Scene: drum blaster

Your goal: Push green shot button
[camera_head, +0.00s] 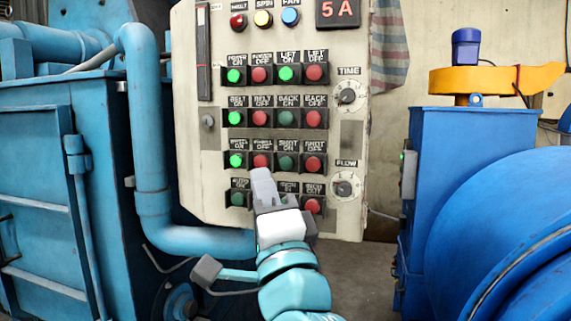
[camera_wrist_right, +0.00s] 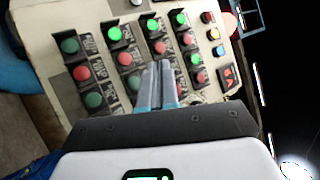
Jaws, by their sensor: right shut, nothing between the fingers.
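The dark green SHOT ON button (camera_head: 286,162) is in the third row, third column of the panel's main button block. It is unlit. In the right wrist view, where the panel appears turned sideways, that button (camera_wrist_right: 134,82) shows just left of my fingers. My right gripper (camera_head: 262,173) is in front of the panel, its fingertips below and left of the button and just under the red button left of it. In the wrist view its two fingers (camera_wrist_right: 159,64) lie together with nothing between them. I cannot tell whether the fingertips touch the panel. My left gripper is not seen.
A red SHOT OFF button (camera_head: 313,164) sits right of the target. Other lit and unlit buttons surround it closely, with TIME (camera_head: 348,96) and FLOW (camera_head: 343,189) knobs at right. A blue machine with a pipe (camera_head: 150,150) flanks the panel at left.

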